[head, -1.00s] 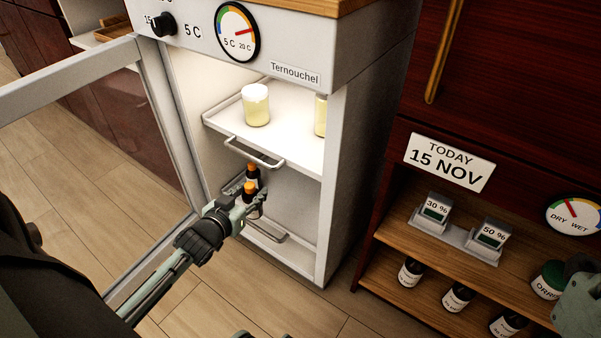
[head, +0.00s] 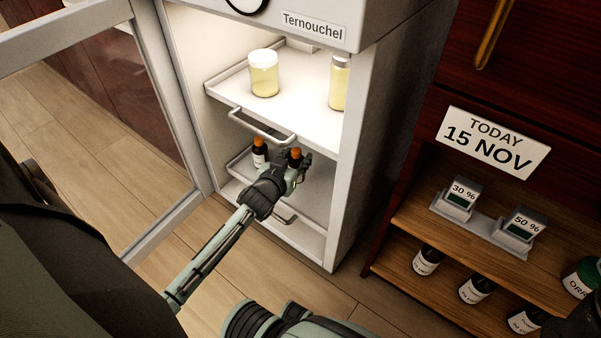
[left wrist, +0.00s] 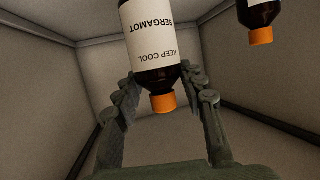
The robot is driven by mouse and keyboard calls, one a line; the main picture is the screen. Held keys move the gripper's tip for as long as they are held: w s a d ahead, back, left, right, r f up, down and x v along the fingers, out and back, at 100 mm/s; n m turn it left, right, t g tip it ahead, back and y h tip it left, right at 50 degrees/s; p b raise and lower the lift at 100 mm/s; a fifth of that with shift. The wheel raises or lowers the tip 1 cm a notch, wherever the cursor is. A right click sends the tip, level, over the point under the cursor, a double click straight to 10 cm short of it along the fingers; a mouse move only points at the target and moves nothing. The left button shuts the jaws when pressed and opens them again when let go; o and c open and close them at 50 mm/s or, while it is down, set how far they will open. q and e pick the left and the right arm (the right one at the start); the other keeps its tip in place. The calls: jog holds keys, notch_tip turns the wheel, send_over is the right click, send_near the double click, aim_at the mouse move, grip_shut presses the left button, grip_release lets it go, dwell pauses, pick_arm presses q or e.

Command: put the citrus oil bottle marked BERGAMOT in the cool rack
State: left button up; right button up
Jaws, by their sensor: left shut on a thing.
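The BERGAMOT bottle (head: 295,156) is dark with an orange cap. In the left wrist view its white label (left wrist: 150,35) reads BERGAMOT and KEEP COOL. My left gripper (head: 298,166) is shut on it, inside the lower part of the open white cool cabinet (head: 345,200). The gripper hides the bottle's lower part in the head view, so I cannot tell whether it touches the lower rack (head: 238,163). A second dark, orange-capped bottle (head: 260,155) stands on that rack to the left. It also shows in the left wrist view (left wrist: 260,14). My right gripper does not show.
The upper shelf (head: 300,105) above my gripper holds a pale yellow jar (head: 264,76) and a yellow bottle (head: 339,85). Its handle (head: 255,128) juts forward. The open door (head: 175,95) stands left. A wooden shelf unit (head: 405,225) with several bottles stands right.

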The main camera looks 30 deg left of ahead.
pick_arm(q)
jog(key=shift+w+d+f, duration=0.3)
jog(key=shift+w+f, duration=0.15)
jog(key=shift+w, duration=0.05)
jog(key=shift+f+b, duration=1.1)
jog(key=shift+f, duration=0.75)
jog(key=shift+f, duration=0.2)
jog(key=o, duration=1.3)
jog(key=shift+c, duration=0.2)
jog(key=shift+r, duration=0.15)
jog(key=shift+s+r, duration=0.1)
jog(key=shift+s, duration=0.1)
jog(key=p+v, duration=0.3)
jog(key=v, duration=0.8)
jog(key=shift+s+p, duration=0.3)
jog(key=shift+p, duration=0.1)
